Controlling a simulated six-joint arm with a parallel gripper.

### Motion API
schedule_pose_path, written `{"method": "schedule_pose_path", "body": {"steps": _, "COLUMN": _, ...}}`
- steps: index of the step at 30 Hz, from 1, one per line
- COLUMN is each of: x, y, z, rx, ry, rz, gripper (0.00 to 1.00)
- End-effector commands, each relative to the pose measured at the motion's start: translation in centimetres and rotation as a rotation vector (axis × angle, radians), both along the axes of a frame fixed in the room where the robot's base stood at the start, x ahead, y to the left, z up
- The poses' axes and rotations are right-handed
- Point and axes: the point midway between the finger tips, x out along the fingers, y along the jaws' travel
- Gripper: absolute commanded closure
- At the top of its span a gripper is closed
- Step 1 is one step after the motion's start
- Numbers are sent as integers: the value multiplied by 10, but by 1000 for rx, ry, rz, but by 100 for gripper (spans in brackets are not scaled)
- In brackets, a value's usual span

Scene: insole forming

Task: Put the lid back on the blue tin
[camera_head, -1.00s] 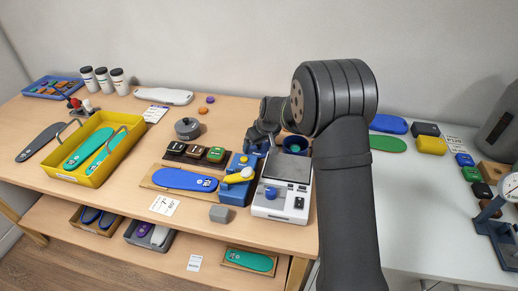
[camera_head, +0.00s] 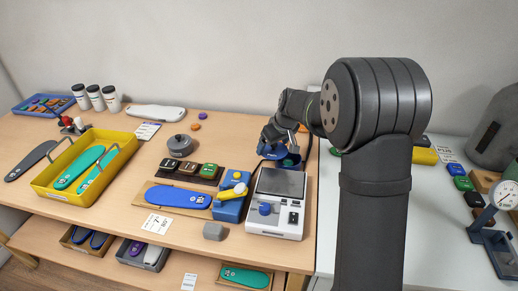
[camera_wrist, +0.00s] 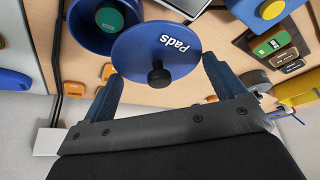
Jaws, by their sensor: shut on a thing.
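The blue lid, marked "Pads" with a black knob, shows in the wrist view (camera_wrist: 160,48). The blue tin (camera_wrist: 78,36) is open at the upper left of the wrist view, with a round green pad inside. The lid overlaps the tin's edge in this view but is not seated on it. In the head view my gripper (camera_head: 272,135) is above blue shapes behind the scale; lid and tin are hard to tell apart there.
A white scale (camera_head: 277,218) stands just in front of the gripper. Left of it are a blue stand with a yellow part (camera_head: 232,195), a dark tray of small blocks (camera_head: 188,172) and a grey round pot (camera_head: 179,143). A yellow bin (camera_head: 60,190) is further left.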

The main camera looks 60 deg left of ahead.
Motion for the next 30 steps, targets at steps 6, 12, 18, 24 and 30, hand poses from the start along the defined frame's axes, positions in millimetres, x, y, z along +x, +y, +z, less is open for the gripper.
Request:
{"method": "schedule_pose_path", "body": {"steps": 6, "x": 19, "y": -24, "z": 18, "rx": 1, "ry": 0, "rz": -3, "gripper": 35}}
{"method": "schedule_pose_path", "body": {"steps": 12, "x": 28, "y": -29, "z": 17, "rx": -10, "ry": 1, "rz": -75, "gripper": 35}}
{"method": "schedule_pose_path", "body": {"steps": 18, "x": 41, "y": -25, "z": 5, "rx": -20, "ry": -1, "rz": -270, "gripper": 35}}
{"method": "schedule_pose_path", "body": {"steps": 24, "x": 51, "y": -20, "z": -5, "rx": -10, "ry": -2, "rz": -439, "gripper": 35}}
{"method": "schedule_pose_path", "body": {"steps": 30, "x": 55, "y": -18, "z": -9, "rx": 1, "ry": -2, "rz": -517, "gripper": 35}}
